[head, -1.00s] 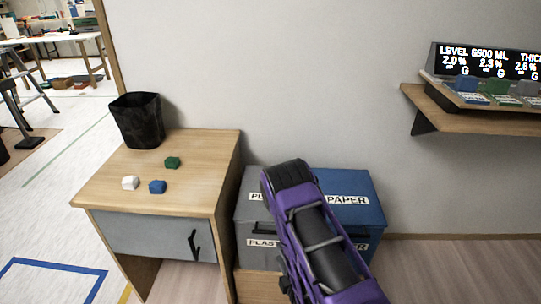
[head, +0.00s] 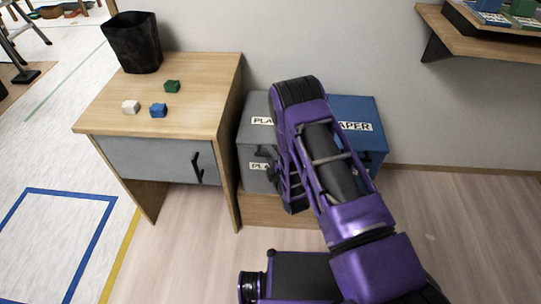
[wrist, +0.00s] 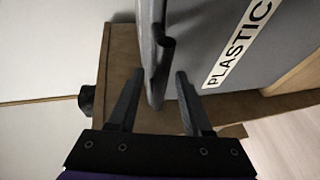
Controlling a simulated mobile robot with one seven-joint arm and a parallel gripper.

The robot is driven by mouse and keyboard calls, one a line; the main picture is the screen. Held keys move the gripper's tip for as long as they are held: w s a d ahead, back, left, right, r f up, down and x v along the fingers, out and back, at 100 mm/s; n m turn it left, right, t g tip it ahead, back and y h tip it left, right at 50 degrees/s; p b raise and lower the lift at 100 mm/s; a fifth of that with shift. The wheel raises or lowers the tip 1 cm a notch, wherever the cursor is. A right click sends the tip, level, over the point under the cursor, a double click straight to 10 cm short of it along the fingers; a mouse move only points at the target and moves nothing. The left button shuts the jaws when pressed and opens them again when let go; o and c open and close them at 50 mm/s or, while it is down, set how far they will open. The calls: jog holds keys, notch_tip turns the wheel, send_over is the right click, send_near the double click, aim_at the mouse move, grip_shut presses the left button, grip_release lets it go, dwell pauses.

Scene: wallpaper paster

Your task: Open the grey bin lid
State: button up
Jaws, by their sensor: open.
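The grey bin (head: 249,181) with PLASTIC labels stands left of the blue PAPER bin, and its lid (head: 259,106) looks shut. My arm hides its right part. My gripper (wrist: 158,102) is open, with both fingers showing in the wrist view. A grey rim of the bin (wrist: 151,75) reaches down between the fingertips, and a dark handle (wrist: 166,50) sits just above them. Whether either finger touches the rim cannot be told. The PLASTIC label is right of the fingers in the wrist view. In the head view the gripper is at the bin's front, mostly hidden by my arm.
The bins stand on a low wooden base (head: 280,212). The blue bin (head: 372,142) is close on the right. A wooden desk (head: 205,82) with a grey drawer stands close on the left, bearing a black basket (head: 134,45) and small blocks. A shelf (head: 480,38) is at upper right.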

jog(key=shift+c, duration=0.3)
grip_shut()
dwell(1.1)
